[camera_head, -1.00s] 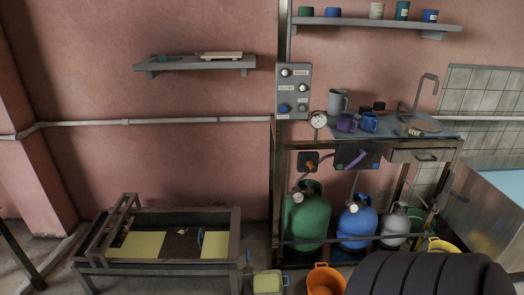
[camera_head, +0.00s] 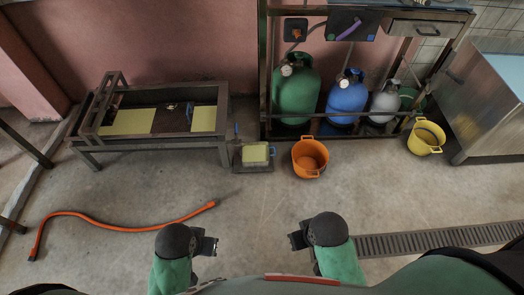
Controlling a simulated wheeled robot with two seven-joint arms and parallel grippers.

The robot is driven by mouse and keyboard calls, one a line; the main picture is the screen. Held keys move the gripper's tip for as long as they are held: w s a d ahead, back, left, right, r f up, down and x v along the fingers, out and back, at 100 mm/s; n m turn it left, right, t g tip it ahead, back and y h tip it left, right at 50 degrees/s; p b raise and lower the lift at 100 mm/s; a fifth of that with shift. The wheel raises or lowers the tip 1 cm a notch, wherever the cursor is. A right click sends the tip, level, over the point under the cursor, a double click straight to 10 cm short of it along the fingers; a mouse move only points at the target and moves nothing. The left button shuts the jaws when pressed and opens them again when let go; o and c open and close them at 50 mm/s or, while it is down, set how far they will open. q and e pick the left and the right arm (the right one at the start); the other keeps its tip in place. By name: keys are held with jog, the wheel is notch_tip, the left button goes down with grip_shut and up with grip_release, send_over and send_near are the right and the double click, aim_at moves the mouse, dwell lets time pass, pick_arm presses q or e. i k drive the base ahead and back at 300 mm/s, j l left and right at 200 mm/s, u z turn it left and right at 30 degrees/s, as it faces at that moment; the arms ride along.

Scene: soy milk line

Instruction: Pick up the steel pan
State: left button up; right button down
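I cannot make out a thing that is clearly a steel pan in the current head view. A flat dark tray (camera_head: 253,168) on the floor at the centre bears a pale yellow block, but I cannot tell what the tray is. My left gripper (camera_head: 207,245) is low in the picture, left of centre, with nothing seen in it. My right gripper (camera_head: 297,241) is low, right of centre, also with nothing seen in it. Both are apart from the floor things, and their finger gaps are too small to judge.
An orange pot (camera_head: 310,157) and a yellow pot (camera_head: 426,138) stand on the floor. Green (camera_head: 297,92) and blue (camera_head: 347,100) cylinders stand under the bench. A low metal frame (camera_head: 158,143) is at left. An orange hose (camera_head: 120,224) and floor grate (camera_head: 440,238) lie nearer.

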aim_at(255, 154)
jog(key=i+l, duration=0.15)
jog(key=l, duration=0.3)
jog(key=i+l, duration=0.1)
jog(key=l, duration=0.3)
jog(key=i+l, duration=0.15)
jog(key=l, duration=0.3)
jog(key=i+l, duration=0.15)
jog(key=l, duration=0.25)
jog(key=i+l, duration=0.15)
jog(key=l, duration=0.3)
jog(key=i+l, duration=0.1)
jog(key=l, duration=0.35)
